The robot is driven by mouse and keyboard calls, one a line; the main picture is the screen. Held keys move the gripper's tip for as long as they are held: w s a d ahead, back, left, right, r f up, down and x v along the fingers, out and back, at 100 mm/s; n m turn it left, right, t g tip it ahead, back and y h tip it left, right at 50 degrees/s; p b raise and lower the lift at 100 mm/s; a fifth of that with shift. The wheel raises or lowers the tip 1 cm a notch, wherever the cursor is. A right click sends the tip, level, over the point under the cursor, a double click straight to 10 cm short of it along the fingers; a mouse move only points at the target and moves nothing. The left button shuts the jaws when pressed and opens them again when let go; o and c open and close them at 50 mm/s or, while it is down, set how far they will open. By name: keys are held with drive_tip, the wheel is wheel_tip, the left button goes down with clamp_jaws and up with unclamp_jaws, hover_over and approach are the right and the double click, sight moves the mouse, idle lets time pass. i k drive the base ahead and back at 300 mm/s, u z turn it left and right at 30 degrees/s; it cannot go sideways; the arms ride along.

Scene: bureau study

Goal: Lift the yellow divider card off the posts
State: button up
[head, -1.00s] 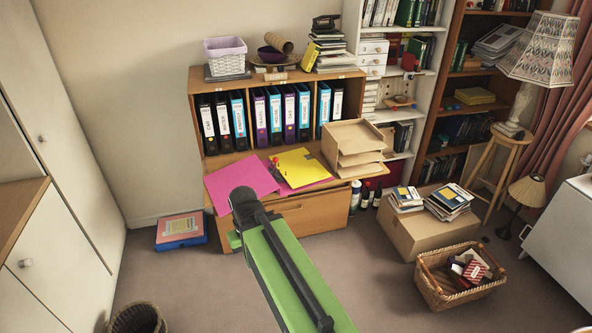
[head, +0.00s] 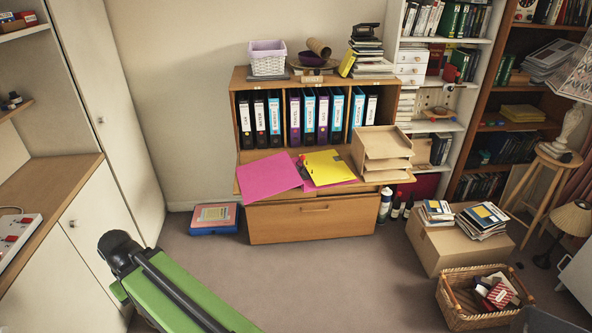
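The yellow divider card (head: 329,167) lies on the bureau's fold-down desk surface, over a pink card (head: 316,184) that shows along its front edge. A small dark and red item, too small to make out, sits at its left edge, and a dark piece at its upper right. Any posts under the card cannot be made out. A larger pink card (head: 268,176) lies to its left. My green arm is at the lower left, well away from the desk and in front of the white cupboard. My gripper's fingers are not visible.
The bureau (head: 310,221) holds a row of binders (head: 320,115) behind the cards. A tray stack (head: 382,154) stands right of the yellow card. A blue box (head: 214,218) is on the floor at left, a cardboard box (head: 455,238) at right. The carpet in front is clear.

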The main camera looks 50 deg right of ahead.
sight(327, 166)
drive_tip(key=i, duration=1)
drive_tip(key=u, duration=0.05)
